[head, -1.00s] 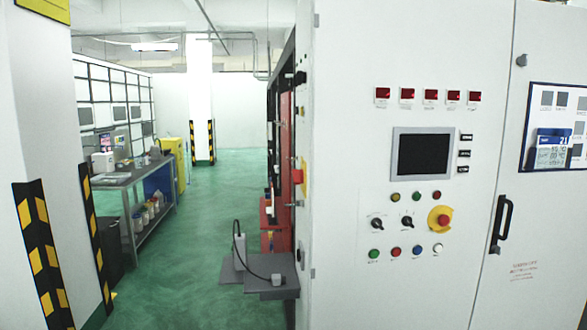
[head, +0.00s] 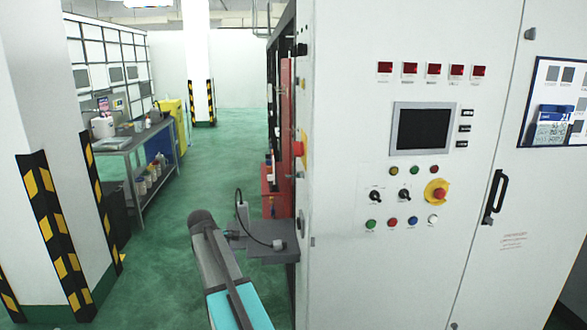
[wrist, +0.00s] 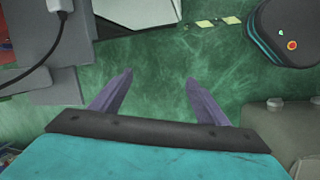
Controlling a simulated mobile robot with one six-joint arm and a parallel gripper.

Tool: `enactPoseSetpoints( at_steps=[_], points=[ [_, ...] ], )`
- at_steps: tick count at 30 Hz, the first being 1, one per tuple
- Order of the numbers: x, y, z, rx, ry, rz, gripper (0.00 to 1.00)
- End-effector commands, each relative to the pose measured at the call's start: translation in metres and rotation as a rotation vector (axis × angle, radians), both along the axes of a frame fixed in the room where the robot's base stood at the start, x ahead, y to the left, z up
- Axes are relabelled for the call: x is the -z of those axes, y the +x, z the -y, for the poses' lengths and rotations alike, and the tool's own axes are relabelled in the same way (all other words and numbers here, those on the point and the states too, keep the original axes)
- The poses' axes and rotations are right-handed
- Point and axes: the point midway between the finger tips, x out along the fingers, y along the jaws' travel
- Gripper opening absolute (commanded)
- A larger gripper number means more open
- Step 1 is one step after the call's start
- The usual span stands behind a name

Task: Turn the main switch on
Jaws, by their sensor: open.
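A white control cabinet (head: 340,270) fills the right half of the head view. Its front panel carries two black rotary switches (head: 375,196) (head: 404,195), small coloured buttons and a red emergency button on a yellow plate (head: 437,191). A red and yellow switch (head: 299,148) sticks out on the cabinet's left side, seen edge-on. I cannot tell from labels which one is the main switch. My gripper (wrist: 160,76) is open and empty over green floor in the wrist view. No switch shows there. In the head view my arm is low, left of the cabinet.
A workbench (head: 130,146) and striped posts (head: 45,235) stand left. The green aisle (head: 212,165) between is free.

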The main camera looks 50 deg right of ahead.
Motion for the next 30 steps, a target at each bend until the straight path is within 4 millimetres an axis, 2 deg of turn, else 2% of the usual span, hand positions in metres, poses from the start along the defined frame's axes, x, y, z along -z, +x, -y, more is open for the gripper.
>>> enactPoseSetpoints(
  at_steps=[1,8,14,20,27,30],
  points=[
    [-0.027,0.005,0.012,-0.008,-0.014,0.01,0.69],
    [-0.125,0.009,0.055,-0.054,-0.076,0.027,0.69],
    [-0.213,0.004,0.088,-0.089,-0.13,0.036,0.69],
    [-0.302,-0.011,0.119,-0.119,-0.187,0.039,0.69],
    [-0.411,-0.039,0.149,-0.147,-0.257,0.035,0.69],
    [-0.451,-0.052,0.159,-0.157,-0.283,0.029,0.69]
  ],
)
